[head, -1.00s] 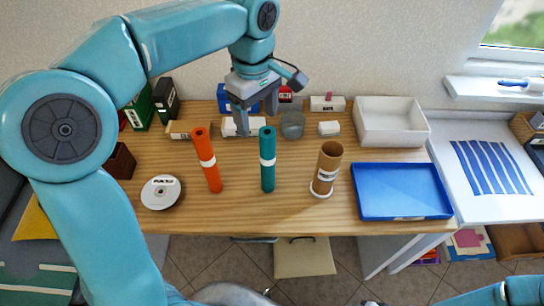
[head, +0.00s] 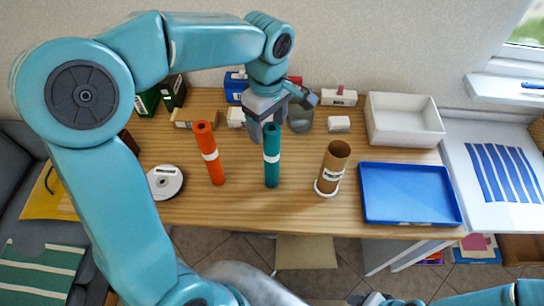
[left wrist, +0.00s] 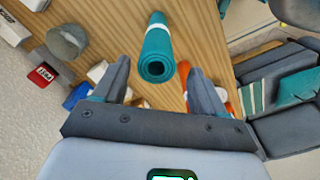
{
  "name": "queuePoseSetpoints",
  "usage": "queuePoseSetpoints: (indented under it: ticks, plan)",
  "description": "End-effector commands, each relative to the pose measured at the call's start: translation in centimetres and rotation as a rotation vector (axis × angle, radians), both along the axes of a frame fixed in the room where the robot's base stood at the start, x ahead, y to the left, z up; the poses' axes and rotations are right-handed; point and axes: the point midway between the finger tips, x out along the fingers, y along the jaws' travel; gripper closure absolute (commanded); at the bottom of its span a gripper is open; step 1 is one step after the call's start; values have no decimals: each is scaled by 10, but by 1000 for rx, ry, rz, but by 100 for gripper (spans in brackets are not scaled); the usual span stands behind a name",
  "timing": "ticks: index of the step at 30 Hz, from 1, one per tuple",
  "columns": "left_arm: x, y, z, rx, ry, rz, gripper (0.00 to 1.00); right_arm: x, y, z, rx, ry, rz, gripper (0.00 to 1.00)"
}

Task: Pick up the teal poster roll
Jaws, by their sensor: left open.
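The teal poster roll (head: 271,160) stands upright on the wooden table, with a white band around it. In the left wrist view the roll (left wrist: 157,50) shows its open top end, just beyond and between the fingertips. My left gripper (head: 268,130) is open at the top of the roll, pointing down. In the left wrist view the left gripper (left wrist: 157,72) has its fingers spread with nothing between them that I can see held. Part of the roll's top is close to the fingers in the head view; I cannot tell whether they touch. My right gripper is not clearly visible.
An orange roll (head: 209,155) stands left of the teal one, and a brown tube (head: 333,165) stands to the right. A blue tray (head: 410,194), a white bin (head: 403,112) and a disc stack (head: 164,182) are also on the table. Small boxes line the back.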

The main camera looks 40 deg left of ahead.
Motion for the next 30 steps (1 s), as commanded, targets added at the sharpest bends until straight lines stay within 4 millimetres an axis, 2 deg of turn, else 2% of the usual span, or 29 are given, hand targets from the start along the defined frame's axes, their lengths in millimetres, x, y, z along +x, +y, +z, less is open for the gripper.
queuePoseSetpoints:
  ticks: [5, 12, 15, 22, 23, 27, 29, 30]
  plan:
    - [2, -1, -13, -1, 1, -1, 29, 0, 0, 2, 0, 0, 0, 57]
    - [7, -2, -50, -1, 3, -2, 29, 0, 0, 12, 0, 0, 0, 57]
    - [8, -1, -59, 0, 0, -1, 29, 0, 0, 13, 0, 0, 0, 57]
    - [8, -1, -62, 0, -1, -1, 29, 0, 0, 12, 0, 0, 0, 57]
    - [8, -1, -62, 0, -1, -1, 32, 0, 0, 12, 0, 0, 0, 57]
    - [8, -2, -62, 0, -1, -1, 78, 0, 0, 12, 0, 0, 0, 57]
    - [8, -2, -62, 0, -1, -1, 97, 0, 0, 12, 0, 0, 0, 57]
    - [8, -2, -62, 0, -1, -1, 100, 0, 0, 12, 0, 0, 0, 57]
